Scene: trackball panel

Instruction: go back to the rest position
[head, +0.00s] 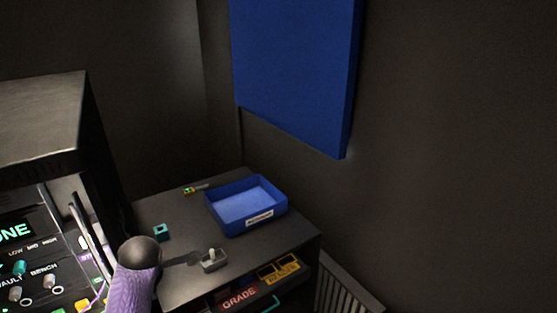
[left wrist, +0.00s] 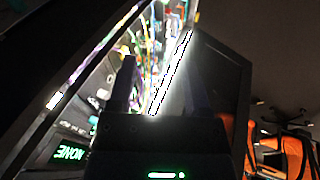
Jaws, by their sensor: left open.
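My left gripper (left wrist: 162,85) shows in the left wrist view as two dark fingers standing apart, with nothing visible between them. Beyond them are a brightly lit panel with coloured parts (left wrist: 150,50) and a dark flat surface to its right. I cannot make out my left gripper in the head view. My right gripper is in neither view.
In the head view, a blue tray (head: 281,211) sits on a dark cabinet top (head: 185,285), with a small teal block (head: 162,232) and a grey switch-like part (head: 213,262) nearby. A control panel (head: 30,270) stands left. A purple ribbed shape with a dark round end (head: 139,285) rises in front.

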